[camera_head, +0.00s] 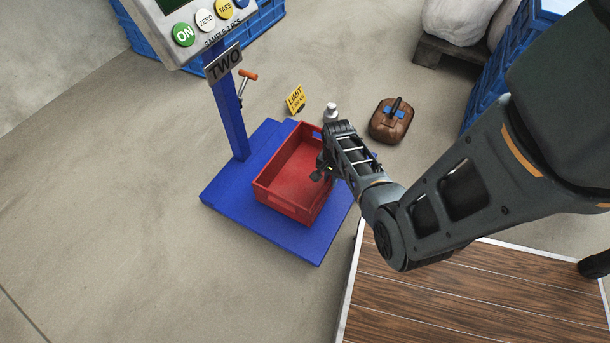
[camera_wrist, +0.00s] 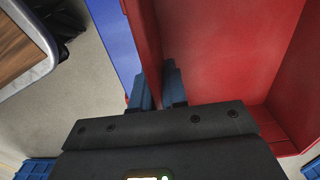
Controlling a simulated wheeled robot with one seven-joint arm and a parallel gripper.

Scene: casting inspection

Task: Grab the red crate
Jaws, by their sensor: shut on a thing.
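The red crate (camera_head: 281,203) is open-topped and looks empty. It sits on the blue platform (camera_head: 232,190) of a scale. My gripper (camera_head: 321,168) is at the crate's right wall, with the arm reaching in from the right. In the wrist view my gripper (camera_wrist: 158,88) has one finger on each side of the wall of the red crate (camera_wrist: 142,35) and is shut on it. The crate's inside fills the right of that view. My arm hides part of the right wall in the head view.
The scale's blue post (camera_head: 228,110) and display (camera_head: 190,30) stand behind left. A brown jug (camera_head: 391,124) and a yellow limit sign (camera_head: 296,99) stand behind the platform. A wood-topped surface (camera_head: 460,300) is at front right. Floor at left is clear.

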